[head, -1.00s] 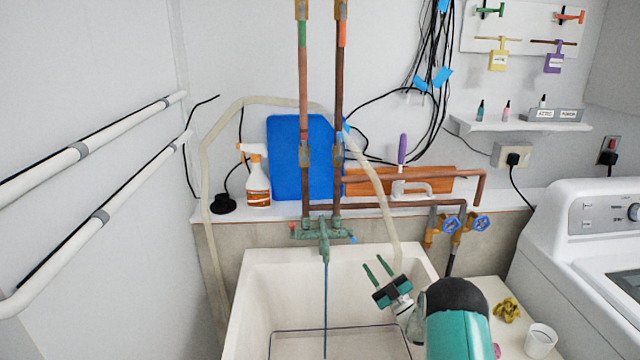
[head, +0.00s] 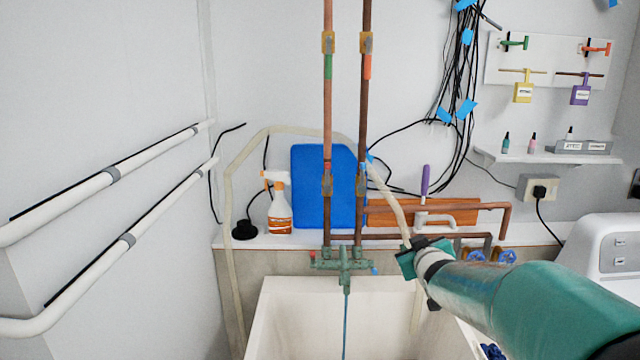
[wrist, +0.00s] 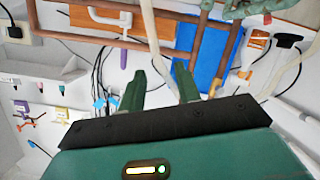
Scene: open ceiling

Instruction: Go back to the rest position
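My gripper (wrist: 160,88) shows in the wrist view with its two green fingers apart and nothing between them. In the head view my teal arm reaches in from the lower right, and the gripper's end (head: 418,258) is in front of the ledge, above the right side of the sink. Its fingers are hard to make out there. The wrist picture is turned, with the pipes and blue board at its top.
The white sink (head: 290,306) stands below the green tap (head: 345,260). A spray bottle (head: 279,212), blue board (head: 318,185) and copper pipes (head: 328,110) are behind. A white washing machine (head: 598,245) is at right. White wall pipes (head: 130,235) run along the left.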

